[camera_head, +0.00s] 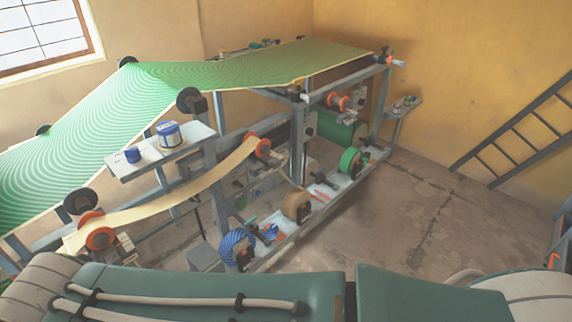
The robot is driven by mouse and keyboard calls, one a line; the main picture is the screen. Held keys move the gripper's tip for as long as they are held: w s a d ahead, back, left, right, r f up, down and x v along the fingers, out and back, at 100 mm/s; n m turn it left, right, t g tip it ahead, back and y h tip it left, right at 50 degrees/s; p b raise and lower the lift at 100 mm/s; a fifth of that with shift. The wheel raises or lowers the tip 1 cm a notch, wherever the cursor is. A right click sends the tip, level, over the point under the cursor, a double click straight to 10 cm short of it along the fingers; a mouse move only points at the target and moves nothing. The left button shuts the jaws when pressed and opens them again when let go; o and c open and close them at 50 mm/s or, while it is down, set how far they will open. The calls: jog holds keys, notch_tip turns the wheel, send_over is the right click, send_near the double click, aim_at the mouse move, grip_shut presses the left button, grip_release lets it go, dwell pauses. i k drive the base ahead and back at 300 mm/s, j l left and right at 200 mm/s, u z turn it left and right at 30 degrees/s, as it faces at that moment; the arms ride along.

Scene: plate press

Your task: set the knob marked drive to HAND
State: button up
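I cannot pick out a knob marked drive, and no label is readable from here. The press (384,92) stands across the middle of the camera_head view as a grey metal frame with rollers. Small fittings sit on its frame posts, too small to tell whether any is a knob. My gripper is not in view. Teal padded parts with pale hoses cross the bottom edge; they look like my own body.
A green patterned sheet (230,72) runs over the press. A side shelf (150,168) holds blue-and-white tins (169,134). Coloured rolls, including a blue striped one (236,247), line the lower rail. A ladder (520,135) leans right. Concrete floor (410,235) is clear right of the press.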

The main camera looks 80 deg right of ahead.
aim_at(236, 184)
jog(key=z, duration=2.55)
